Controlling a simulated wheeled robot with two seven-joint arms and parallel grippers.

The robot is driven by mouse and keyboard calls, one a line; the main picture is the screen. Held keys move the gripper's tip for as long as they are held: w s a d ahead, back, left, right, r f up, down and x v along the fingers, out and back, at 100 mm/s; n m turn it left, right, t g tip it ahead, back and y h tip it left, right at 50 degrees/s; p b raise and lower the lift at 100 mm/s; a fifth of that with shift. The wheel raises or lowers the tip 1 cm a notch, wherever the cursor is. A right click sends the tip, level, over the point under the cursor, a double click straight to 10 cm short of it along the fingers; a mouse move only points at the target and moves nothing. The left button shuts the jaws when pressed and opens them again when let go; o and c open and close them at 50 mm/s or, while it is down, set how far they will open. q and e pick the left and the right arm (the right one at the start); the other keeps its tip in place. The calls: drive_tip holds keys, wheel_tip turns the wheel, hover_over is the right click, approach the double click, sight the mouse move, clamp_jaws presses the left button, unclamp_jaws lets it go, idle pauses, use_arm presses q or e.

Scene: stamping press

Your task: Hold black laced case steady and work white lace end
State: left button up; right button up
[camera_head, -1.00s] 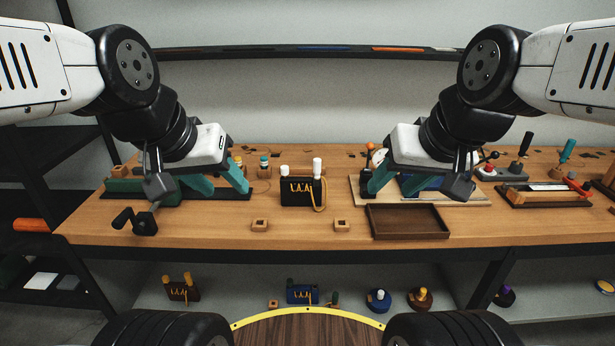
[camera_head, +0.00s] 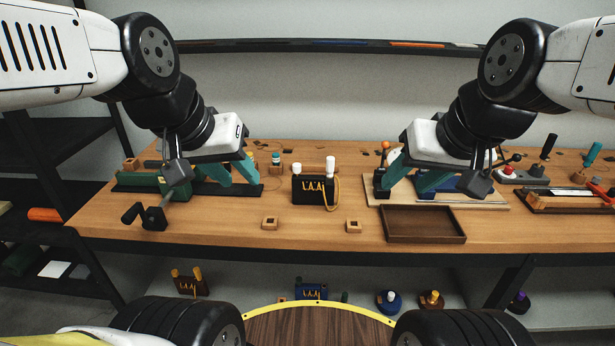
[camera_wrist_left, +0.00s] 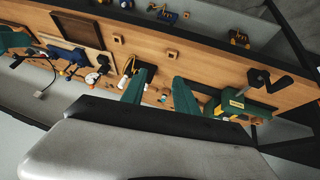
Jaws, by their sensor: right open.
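The black laced case (camera_head: 313,197) stands upright on the bench, between my two grippers and touched by neither. Gold lacing crosses its front, and a gold loop hangs at its right side. Two white-topped pegs (camera_head: 330,167) rise from its top; I cannot tell which white part is the lace end. My left gripper (camera_head: 240,184) is open and empty, left of the case. In the left wrist view the black case (camera_wrist_left: 148,70) shows beyond its spread fingers. My right gripper (camera_head: 405,189) is open, right of the case above a pale board.
A brown tray (camera_head: 424,238) lies at the front right. Two small wooden blocks (camera_head: 269,223) sit in front of the case. A green device with a black crank (camera_head: 152,217) stands at the left. The bench around the case is mostly clear.

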use_arm(q)
drive_tip(key=w+d+f+n+g+h, duration=0.1)
drive_tip(key=w+f+n+g+h, duration=0.2)
drive_tip(key=w, duration=0.4)
drive_tip(key=n+g+h, duration=0.3)
drive_tip(key=n+h, duration=0.6)
drive_tip(key=n, duration=0.6)
approach(305, 190)
drive_tip(key=shift+w+d+f, duration=0.35)
drive_tip(key=shift+d+f, duration=0.4)
drive_tip(key=shift+d, duration=0.1)
drive_tip(key=shift+w+d+f, duration=0.2)
drive_tip(key=shift+w, duration=0.05)
drive_tip(key=x, duration=0.7)
drive_tip(key=shift+d, duration=0.25)
clamp_jaws()
drive_tip(key=shift+f, duration=0.1)
